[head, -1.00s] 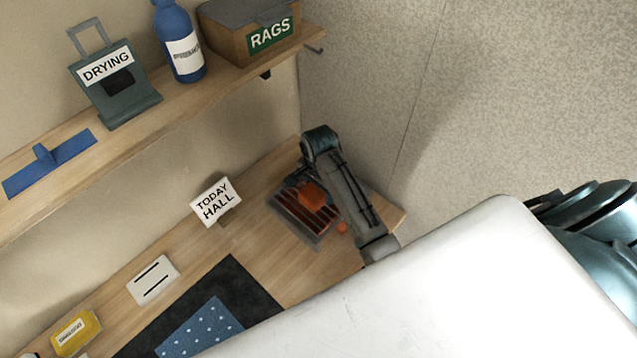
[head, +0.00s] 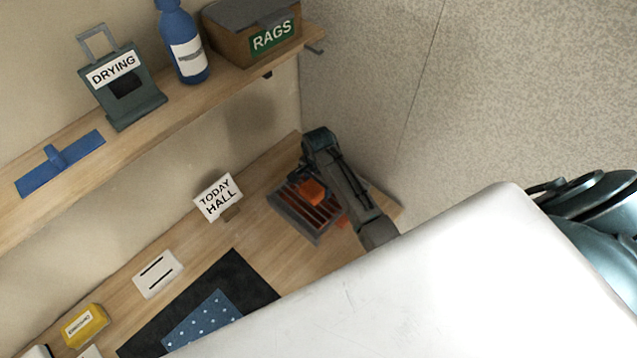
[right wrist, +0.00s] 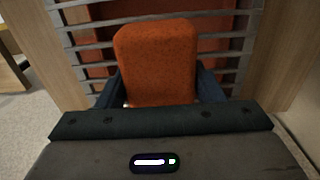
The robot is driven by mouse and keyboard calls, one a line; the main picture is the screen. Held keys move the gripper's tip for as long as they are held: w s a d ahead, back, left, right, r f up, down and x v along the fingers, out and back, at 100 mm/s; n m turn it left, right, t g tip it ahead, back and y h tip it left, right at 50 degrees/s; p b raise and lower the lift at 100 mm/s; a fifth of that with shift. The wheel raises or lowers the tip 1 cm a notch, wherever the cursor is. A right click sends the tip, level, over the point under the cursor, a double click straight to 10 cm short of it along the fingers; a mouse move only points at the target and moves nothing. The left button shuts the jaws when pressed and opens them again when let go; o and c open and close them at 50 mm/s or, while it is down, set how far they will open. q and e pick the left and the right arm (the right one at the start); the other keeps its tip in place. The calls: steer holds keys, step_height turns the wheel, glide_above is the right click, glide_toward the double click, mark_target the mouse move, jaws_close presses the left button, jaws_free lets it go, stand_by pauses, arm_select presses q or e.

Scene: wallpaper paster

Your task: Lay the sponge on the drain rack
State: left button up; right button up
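The orange sponge (head: 312,191) is over the drain rack (head: 290,222) at the far right end of the bench. In the right wrist view the sponge (right wrist: 157,62) stands out between the two dark fingers of my right gripper (right wrist: 158,92), which flank it closely on both sides. The rack's grey slats (right wrist: 76,58) lie beyond it, with orange-red showing between them. Whether the sponge touches the slats is unclear. In the head view my right gripper (head: 305,178) is partly hidden by its own arm. My left gripper is out of view.
A "TODAY HALL" sign (head: 218,197) stands left of the rack. A dark mat (head: 250,281) with a blue dotted cloth (head: 207,318), a white plate (head: 158,274) and a yellow box (head: 85,326) lie farther left. A shelf (head: 180,100) runs above, and a wall (head: 360,100) closes the right.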

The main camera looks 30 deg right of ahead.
steer(key=o, duration=0.3)
steer(key=shift+o, duration=0.2)
steer(key=shift+r, duration=0.15)
step_height(320, 180, up, 12)
steer(key=b, duration=0.3)
